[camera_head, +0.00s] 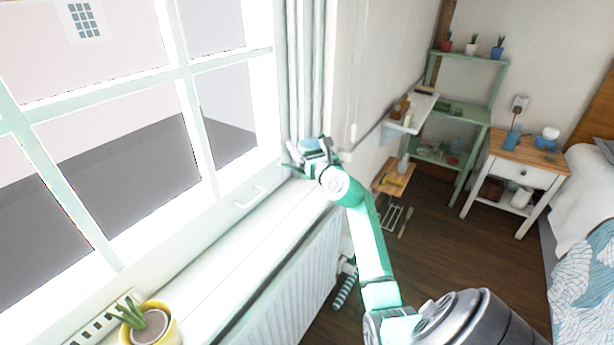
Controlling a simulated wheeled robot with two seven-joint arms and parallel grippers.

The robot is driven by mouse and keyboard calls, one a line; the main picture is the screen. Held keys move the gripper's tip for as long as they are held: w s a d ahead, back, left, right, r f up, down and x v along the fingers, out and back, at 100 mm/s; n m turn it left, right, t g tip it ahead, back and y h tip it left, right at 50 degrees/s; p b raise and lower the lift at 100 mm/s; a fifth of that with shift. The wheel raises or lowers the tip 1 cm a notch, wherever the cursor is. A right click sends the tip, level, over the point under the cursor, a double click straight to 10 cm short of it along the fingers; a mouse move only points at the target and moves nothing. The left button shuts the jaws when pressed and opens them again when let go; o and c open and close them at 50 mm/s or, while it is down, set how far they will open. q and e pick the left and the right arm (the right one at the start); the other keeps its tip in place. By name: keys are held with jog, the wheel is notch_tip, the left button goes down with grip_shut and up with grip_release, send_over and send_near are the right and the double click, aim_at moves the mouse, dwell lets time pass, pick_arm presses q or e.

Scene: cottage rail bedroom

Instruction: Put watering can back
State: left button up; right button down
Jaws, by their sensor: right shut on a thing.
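My right gripper (310,158) is at the far end of the windowsill, beside the window frame. It is shut on a small blue-grey thing (312,144) that looks like the watering can. The gripper hides most of it, so its full shape and whether it touches the sill cannot be told. My left gripper is not in view.
A yellow pot with a green plant (165,334) stands on the near sill (225,245), above a white radiator (290,290). Beyond my right arm are a green shelf (462,113) with small potted plants on top, a white wall shelf (412,112), a nightstand (520,150) and a bed (585,205).

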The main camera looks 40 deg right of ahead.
notch_tip(320, 180, down, 8)
jog(key=b, duration=0.3)
jog(key=shift+d+r, duration=0.1)
jog(key=shift+r, duration=0.1)
jog(key=shift+f+b, duration=0.35)
jog(key=shift+b, duration=0.15)
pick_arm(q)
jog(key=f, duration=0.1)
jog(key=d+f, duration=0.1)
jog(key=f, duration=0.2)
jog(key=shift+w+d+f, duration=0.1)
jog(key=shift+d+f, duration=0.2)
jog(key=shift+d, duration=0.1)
pick_arm(e)
jog(key=shift+d, duration=0.1)
jog(key=shift+f, duration=0.1)
grip_release()
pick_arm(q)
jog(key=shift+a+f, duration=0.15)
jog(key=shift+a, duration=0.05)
